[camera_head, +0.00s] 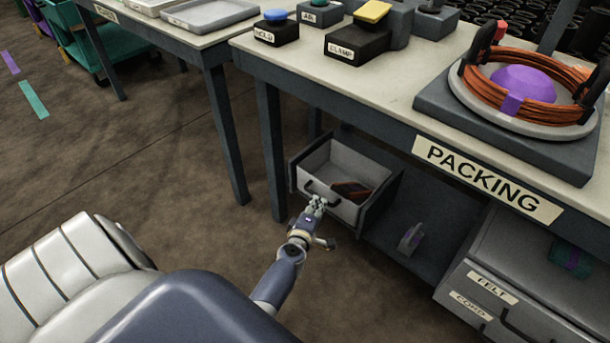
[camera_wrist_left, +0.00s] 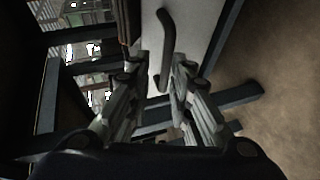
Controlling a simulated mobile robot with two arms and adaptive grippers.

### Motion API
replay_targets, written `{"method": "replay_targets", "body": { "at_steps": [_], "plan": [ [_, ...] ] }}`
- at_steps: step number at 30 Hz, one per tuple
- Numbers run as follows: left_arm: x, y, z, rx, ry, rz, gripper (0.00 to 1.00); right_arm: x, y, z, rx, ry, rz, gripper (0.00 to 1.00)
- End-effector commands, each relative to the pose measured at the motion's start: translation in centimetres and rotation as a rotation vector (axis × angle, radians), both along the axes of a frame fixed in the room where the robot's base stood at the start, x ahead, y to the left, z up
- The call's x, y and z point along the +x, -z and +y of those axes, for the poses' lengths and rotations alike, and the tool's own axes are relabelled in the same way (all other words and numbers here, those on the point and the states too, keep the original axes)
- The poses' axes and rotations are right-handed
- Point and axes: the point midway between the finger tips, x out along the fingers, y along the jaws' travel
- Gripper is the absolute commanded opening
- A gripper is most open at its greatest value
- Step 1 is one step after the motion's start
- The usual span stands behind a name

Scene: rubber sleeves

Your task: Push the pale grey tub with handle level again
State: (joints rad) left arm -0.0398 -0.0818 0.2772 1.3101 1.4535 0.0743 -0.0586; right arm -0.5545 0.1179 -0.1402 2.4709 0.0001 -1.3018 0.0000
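The pale grey tub (camera_head: 314,167) sits under the packing table in a dark holder, its open top showing a dark reddish-brown item (camera_head: 352,189) inside. Its front wall faces my left gripper (camera_head: 317,203), and whether it stands level is hard to tell. In the left wrist view, the tub's pale front (camera_wrist_left: 150,35) carries a dark bar handle (camera_wrist_left: 167,40). My left gripper (camera_wrist_left: 162,68) is open, its fingers apart with the handle's lower part seen in the gap. I cannot tell if they touch it. My right gripper is in neither view.
The packing table (camera_head: 400,95) stands over the tub, with its legs to the left. A grey cabinet (camera_head: 480,265) with label plates stands at the right. A small grey bracket-like object (camera_head: 410,238) lies on the lower shelf. The floor (camera_head: 180,190) at left is clear.

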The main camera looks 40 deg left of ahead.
Motion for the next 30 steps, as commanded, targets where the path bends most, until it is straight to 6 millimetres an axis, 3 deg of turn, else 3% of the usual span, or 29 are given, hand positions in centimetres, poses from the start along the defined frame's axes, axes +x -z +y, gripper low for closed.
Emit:
{"method": "replay_targets", "body": {
  "at_steps": [6,15,21,30],
  "plan": [
    [-4.7,0.4,-1.6,0.003,0.004,0.008,0.2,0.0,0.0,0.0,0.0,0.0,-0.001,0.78],
    [-9.6,0.3,-3.3,0.002,0.004,0.006,0.2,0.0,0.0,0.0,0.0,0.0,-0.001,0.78],
    [-10.9,0.2,-3.8,0.0,0.003,0.004,0.2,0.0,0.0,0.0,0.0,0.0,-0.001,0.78],
    [-11.1,0.2,-3.9,0.0,0.002,0.004,0.2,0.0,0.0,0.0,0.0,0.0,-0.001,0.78]
  ]
}}
